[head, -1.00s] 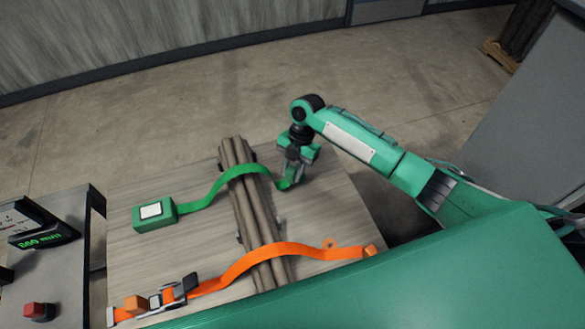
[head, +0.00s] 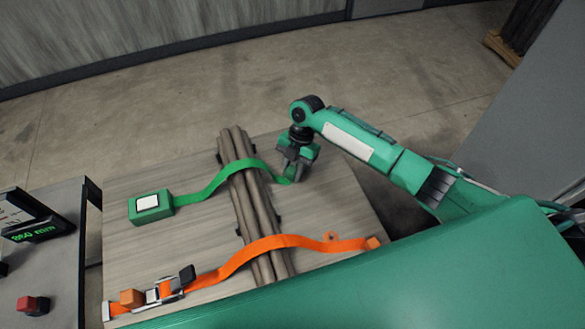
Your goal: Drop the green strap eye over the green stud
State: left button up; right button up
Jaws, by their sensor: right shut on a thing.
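The green strap (head: 205,191) runs from a green box with a white top (head: 150,205) at the left, over a bundle of brown rods, to my right gripper. My right gripper (head: 291,177) is shut on the strap's right end, low over the board just right of the bundle. The strap eye and the green stud cannot be made out; the gripper covers that area. My left gripper is not in view.
The rod bundle (head: 262,222) lies across a pale wooden board (head: 330,212). An orange strap (head: 225,271) with a ratchet buckle (head: 165,290) crosses the near end. A console with a display (head: 40,231) and a red button (head: 33,305) stands at left.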

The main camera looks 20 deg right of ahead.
jog(key=o, duration=1.1)
jog(key=shift+c, duration=0.2)
jog(key=p+v, duration=0.8)
jog(key=v, duration=0.6)
jog(key=shift+s+f, duration=0.1)
jog(key=shift+f, duration=0.05)
